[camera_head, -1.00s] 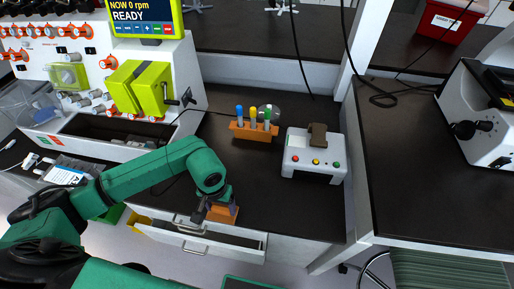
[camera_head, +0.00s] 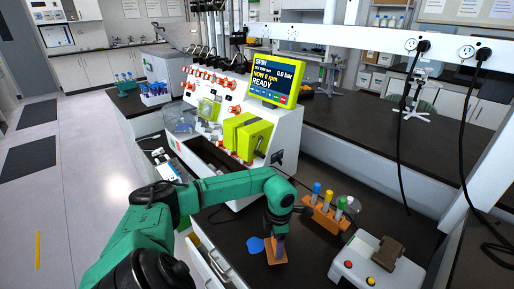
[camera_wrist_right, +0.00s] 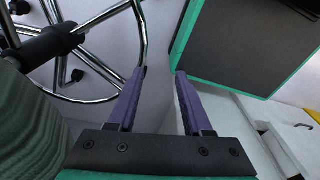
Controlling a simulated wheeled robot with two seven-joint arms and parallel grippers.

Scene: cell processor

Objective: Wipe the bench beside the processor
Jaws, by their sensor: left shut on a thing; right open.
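The processor (camera_head: 262,128) is a white machine with lime-green parts and a lit screen. The dark bench (camera_head: 232,218) runs beside it. My left gripper (camera_head: 279,241) is shut on an orange block (camera_head: 277,258), held low at the bench top; I cannot tell whether it touches the surface. A flat, round blue patch (camera_head: 255,245) lies on the bench just left of the block. My right gripper (camera_wrist_right: 160,73) shows only in the right wrist view, open and empty, over the floor beside a stool base.
An orange rack (camera_head: 325,215) with blue, yellow and green capped tubes stands right of my left gripper. A white button box (camera_head: 353,260) with a brown item on top is further right. A drawer (camera_head: 205,262) is at the bench front. Black cords hang at right.

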